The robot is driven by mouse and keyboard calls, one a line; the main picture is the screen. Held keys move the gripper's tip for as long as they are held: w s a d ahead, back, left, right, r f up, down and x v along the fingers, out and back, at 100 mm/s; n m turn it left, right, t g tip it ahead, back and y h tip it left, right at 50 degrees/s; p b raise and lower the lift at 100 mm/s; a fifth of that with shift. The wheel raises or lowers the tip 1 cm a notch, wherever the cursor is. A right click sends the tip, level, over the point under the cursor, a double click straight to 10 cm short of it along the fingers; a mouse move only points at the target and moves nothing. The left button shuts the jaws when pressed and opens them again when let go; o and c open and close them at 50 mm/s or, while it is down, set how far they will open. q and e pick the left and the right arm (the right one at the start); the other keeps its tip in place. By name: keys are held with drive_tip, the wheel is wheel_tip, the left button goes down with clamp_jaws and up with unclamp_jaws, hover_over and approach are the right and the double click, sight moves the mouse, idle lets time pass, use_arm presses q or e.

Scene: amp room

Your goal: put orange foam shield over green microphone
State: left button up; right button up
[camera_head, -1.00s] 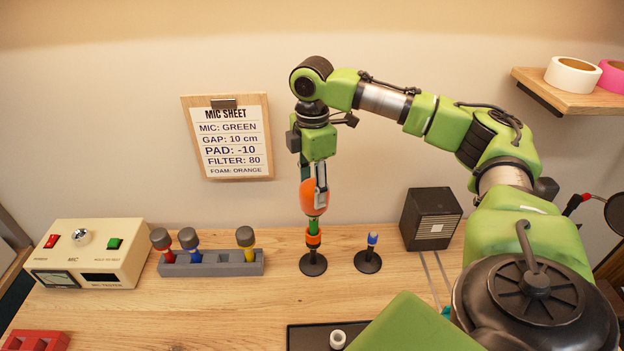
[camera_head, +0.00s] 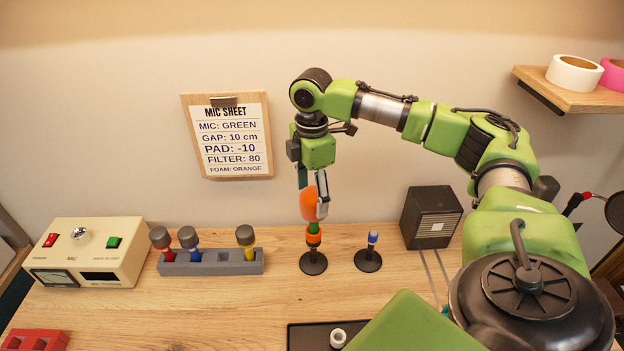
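The green microphone (camera_head: 313,230) stands upright in a round black stand with an orange collar (camera_head: 313,241). Only a short green length shows between the collar and the foam. The orange foam shield (camera_head: 308,205) sits over the microphone's upper end, leaning slightly. My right gripper (camera_head: 314,194) points down from above with its fingers around the foam, one along its right side and the other partly hidden behind it. It appears shut on the foam. My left gripper is not in view.
A second stand with a blue-tipped post (camera_head: 369,254) is close on the right, before a black speaker box (camera_head: 431,218). A grey rack (camera_head: 212,264) holds several microphones on the left, beside the cream tester (camera_head: 88,252). A black tray (camera_head: 305,336) holds a white ring (camera_head: 338,338).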

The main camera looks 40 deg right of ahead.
wheel_tip(320, 180, up, 12)
idle(0.6)
idle(0.6)
